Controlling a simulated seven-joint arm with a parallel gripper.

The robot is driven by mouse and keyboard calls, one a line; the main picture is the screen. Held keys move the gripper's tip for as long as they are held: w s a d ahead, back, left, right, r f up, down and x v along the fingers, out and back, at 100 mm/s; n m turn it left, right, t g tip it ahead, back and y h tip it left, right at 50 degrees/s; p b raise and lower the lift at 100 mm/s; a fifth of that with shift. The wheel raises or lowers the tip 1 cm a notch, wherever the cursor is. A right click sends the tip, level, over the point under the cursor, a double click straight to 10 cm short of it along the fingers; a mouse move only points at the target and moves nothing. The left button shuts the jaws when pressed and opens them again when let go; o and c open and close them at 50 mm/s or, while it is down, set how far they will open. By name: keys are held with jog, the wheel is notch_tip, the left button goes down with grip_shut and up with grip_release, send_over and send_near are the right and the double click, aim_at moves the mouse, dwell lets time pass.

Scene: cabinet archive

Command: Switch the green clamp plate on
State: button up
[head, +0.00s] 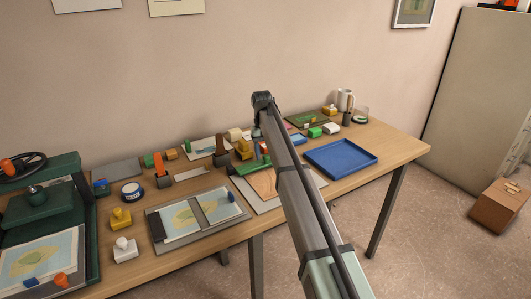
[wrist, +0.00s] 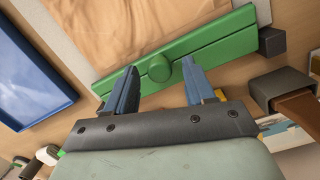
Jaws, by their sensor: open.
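The green clamp plate (wrist: 215,42) is a long green bar with a round knob (wrist: 159,69) at its middle. It lies along the edge of a board with a brown sheet (wrist: 130,22). In the head view, the clamp plate (head: 248,168) lies at the back edge of that board, partly hidden by my arm. My gripper (wrist: 159,66) is open, with its two blue fingers over the bar, one on each side of the knob. I cannot tell whether they touch it. Nothing is held. In the head view my arm hides most of the gripper.
A blue tray (head: 341,158) lies right of the board; it also shows in the wrist view (wrist: 28,75). A dark holder with a brown handle (wrist: 284,90) stands close to the bar's right end. A map board (head: 198,216) lies to the left. Several small items crowd the table's back.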

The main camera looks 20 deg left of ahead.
notch_tip(320, 180, up, 12)
jog(key=w+a, duration=0.1)
dwell(0.5)
jog(key=shift+w, duration=0.1)
jog(key=s+d+y, duration=0.1)
jog(key=s+d, duration=0.2)
jog(key=d, duration=0.8)
jog(key=a+f+n+t+y, duration=0.1)
jog(key=a+f+n, duration=0.1)
jog(key=a+f, duration=0.1)
jog(key=w+a+f+n+t+y, duration=0.1)
jog(key=a+f+n+y, duration=0.1)
jog(key=f, duration=0.3)
jog(key=a+f+n+t+y, duration=0.1)
jog(key=a+f+n, duration=0.2)
jog(key=a+f, duration=0.1)
jog(key=shift+w+f, duration=0.1)
jog(key=shift+w, duration=0.05)
